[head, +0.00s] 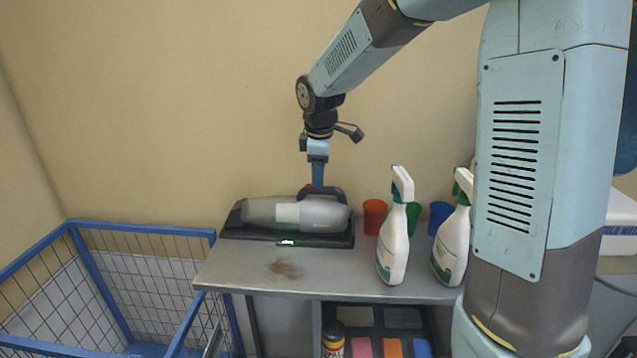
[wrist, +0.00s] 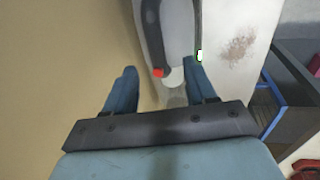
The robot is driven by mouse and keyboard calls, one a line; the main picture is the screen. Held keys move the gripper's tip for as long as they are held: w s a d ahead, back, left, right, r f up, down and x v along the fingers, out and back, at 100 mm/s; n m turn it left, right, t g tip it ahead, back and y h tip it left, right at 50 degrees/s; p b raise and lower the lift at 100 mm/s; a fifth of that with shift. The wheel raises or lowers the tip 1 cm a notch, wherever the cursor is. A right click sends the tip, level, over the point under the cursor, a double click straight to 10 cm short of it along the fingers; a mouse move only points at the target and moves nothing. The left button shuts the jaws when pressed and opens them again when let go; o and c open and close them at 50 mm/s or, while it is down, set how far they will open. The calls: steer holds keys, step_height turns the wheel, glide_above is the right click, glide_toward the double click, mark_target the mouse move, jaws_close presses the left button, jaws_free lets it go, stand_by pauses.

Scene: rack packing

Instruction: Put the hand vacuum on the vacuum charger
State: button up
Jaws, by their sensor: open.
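The grey hand vacuum (head: 290,214) lies lengthwise on the black vacuum charger (head: 320,241), at the back left of the metal tabletop. A small light on the charger glows green. The vacuum's black handle and red button are at its right end. My gripper (head: 317,184) points down just above and behind that handle. In the wrist view, my gripper (wrist: 160,70) is open with nothing between its fingers; the vacuum (wrist: 177,30) with its red button lies just beyond the fingertips. I cannot tell whether a finger touches the handle.
Two white spray bottles (head: 394,240) stand right of the charger, with red (head: 374,217), green and blue cups behind. A brown stain (head: 286,269) marks the table front. A blue wire cage (head: 140,231) stands left. A wall is close behind.

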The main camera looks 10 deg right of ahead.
steer(key=v, duration=0.8)
steer(key=s+d+m+t, duration=0.1)
steer(key=s+d+m, duration=0.4)
steer(key=s, duration=0.4)
steer(key=s+d+r+m+t, duration=0.1)
steer(key=s+d+m, duration=0.3)
steer(key=s, duration=0.5)
steer(key=s+d+r+m+t, duration=0.1)
steer(key=s+d+m, duration=0.4)
steer(key=s, duration=0.4)
steer(key=shift+s+d+m, duration=0.3)
steer(key=shift+m, duration=0.6)
steer(key=shift+c, duration=0.5)
